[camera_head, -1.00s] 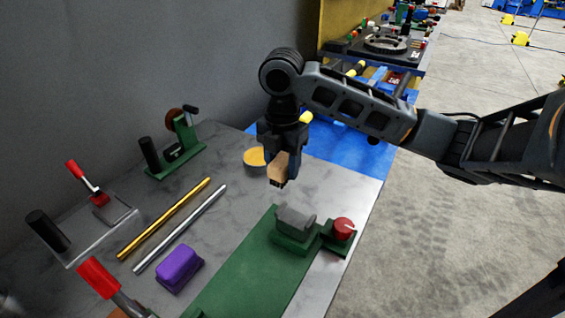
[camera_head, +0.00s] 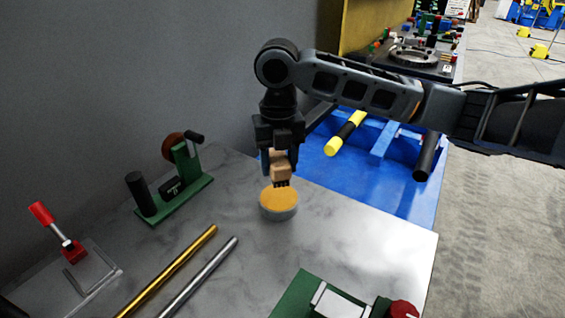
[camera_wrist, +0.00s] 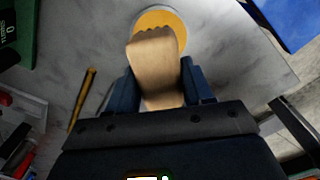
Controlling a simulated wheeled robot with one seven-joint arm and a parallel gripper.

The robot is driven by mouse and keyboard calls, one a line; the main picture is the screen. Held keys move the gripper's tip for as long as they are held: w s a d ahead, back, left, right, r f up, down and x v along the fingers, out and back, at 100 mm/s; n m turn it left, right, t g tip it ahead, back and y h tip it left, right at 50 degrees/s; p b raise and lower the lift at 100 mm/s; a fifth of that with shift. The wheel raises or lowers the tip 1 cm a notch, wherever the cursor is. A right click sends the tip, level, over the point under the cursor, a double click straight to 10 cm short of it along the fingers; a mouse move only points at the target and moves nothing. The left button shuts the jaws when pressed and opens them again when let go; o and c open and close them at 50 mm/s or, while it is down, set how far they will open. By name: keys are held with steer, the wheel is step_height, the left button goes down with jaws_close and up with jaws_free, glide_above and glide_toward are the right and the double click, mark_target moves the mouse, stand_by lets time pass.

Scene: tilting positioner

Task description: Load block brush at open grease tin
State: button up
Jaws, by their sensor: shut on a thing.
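My gripper (camera_head: 279,160) is shut on the block brush (camera_head: 280,172), a light wooden block with dark bristles at its lower end. The brush points down over the open grease tin (camera_head: 279,211), a round grey tin with orange-yellow grease on top. The bristle ends are at or just above the far part of the grease; I cannot tell whether they touch. In the wrist view the brush (camera_wrist: 155,75) stands between the dark fingers and covers part of the tin (camera_wrist: 172,21).
A green stand (camera_head: 178,190) with a black post is left of the tin. A gold rod (camera_head: 170,270) and a silver rod (camera_head: 203,275) lie in front. A red-handled clamp (camera_head: 62,240) is at far left, a green fixture (camera_head: 310,300) at front right. Bare table surrounds the tin.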

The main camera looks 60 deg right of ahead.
steer(key=shift+f+b, duration=1.8)
steer(key=shift+f, duration=0.95)
steer(key=shift+f+b, duration=0.4)
steer(key=shift+f, duration=0.15)
steer(key=shift+r, duration=0.15)
steer(key=shift+r+p, duration=2.55)
steer(key=shift+r, duration=0.9)
